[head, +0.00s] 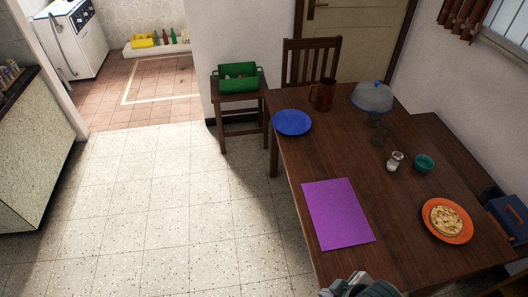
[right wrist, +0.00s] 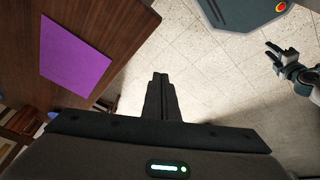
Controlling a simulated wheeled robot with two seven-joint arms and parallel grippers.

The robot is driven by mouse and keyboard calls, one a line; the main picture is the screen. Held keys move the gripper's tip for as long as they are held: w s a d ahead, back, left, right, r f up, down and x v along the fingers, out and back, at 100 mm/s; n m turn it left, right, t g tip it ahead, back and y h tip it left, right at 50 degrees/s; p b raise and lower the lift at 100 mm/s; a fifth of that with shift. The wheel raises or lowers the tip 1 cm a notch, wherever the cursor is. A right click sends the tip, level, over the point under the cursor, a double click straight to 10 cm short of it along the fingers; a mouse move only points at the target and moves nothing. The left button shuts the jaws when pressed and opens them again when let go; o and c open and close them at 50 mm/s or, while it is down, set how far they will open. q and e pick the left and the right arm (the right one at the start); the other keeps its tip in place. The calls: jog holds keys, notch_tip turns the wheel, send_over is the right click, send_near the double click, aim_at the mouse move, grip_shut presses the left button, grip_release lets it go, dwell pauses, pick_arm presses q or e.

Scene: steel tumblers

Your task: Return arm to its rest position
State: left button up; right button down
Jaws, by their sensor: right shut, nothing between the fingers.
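My right gripper (right wrist: 160,98) shows in the right wrist view with its two fingers together and nothing between them. It hangs over the tiled floor, beside the edge of the wooden table (right wrist: 125,20). Part of my arm shows at the bottom edge of the head view, near the table's front; no fingers can be made out there. My left gripper (right wrist: 271,54) shows small at the right of the right wrist view, fingers apart and empty, above the floor.
The table (head: 335,150) bears a purple mat (head: 337,213), a blue plate (head: 292,122), an orange plate (head: 463,234) with a pie, a covered dish (head: 373,97), dark tumblers (head: 378,133), a jar (head: 394,161) and a teal bowl (head: 424,163). The floor (head: 170,220) at left is clear.

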jog(key=s+d+m+h, duration=0.2)
jog(key=s+d+m, duration=0.3)
jog(key=d+m, duration=0.1)
notch_tip(320, 180, down, 35)
jog(key=s+g+b, duration=0.1)
jog(key=g+b, duration=0.1)
jog(key=b, duration=0.6)
jog(key=s+d+f+b, duration=0.1)
jog(key=s+f+b, duration=0.3)
jog(key=s+f, duration=0.5)
jog(key=s+d+f+b, duration=0.1)
jog(key=s+f+b, duration=0.2)
jog(key=s+f, duration=0.6)
notch_tip(320, 180, down, 8)
jog(key=shift+s+d+r+g+b, duration=0.1)
jog(key=shift+s+d+g+b, duration=0.1)
jog(key=shift+d+g+b, duration=0.15)
